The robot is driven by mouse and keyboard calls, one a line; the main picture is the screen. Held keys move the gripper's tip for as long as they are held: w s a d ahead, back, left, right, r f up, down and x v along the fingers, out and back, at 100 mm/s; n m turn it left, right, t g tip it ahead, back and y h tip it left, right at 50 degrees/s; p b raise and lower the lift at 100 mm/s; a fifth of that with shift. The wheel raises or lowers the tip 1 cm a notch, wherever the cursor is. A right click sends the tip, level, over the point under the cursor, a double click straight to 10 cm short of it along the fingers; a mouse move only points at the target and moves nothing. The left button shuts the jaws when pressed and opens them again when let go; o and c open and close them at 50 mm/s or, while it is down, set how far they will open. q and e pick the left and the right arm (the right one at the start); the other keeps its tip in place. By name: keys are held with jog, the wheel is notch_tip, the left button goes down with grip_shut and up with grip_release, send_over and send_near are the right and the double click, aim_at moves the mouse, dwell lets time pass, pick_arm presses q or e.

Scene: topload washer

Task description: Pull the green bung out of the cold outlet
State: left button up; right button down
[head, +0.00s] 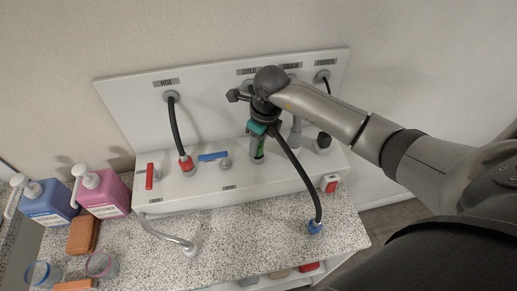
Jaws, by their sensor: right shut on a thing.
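My right gripper (258,152) reaches in from the right and points down at the front ledge of the white panel (120,110). Its fingers are shut on the green bung (260,147), a strip of which shows between them. The cold outlet under it is mostly hidden by the fingers, so I cannot tell how far the bung sits in it. A black hose (298,173) runs out from behind the gripper, and its blue end (315,227) rests on the speckled counter. My left gripper is not in view.
A blue lever (212,156) stands just left of the gripper. Further left are the red-collared hot hose (174,128) and a red lever (150,176). A grey drain pipe (295,135) and a black plug (323,142) are close on the right. Bottles (103,195) stand far left.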

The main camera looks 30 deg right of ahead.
jog(key=shift+r+p, duration=0.8)
jog(key=shift+r, duration=0.4)
jog(key=shift+r+p, duration=1.15)
jog(key=shift+r, duration=0.4)
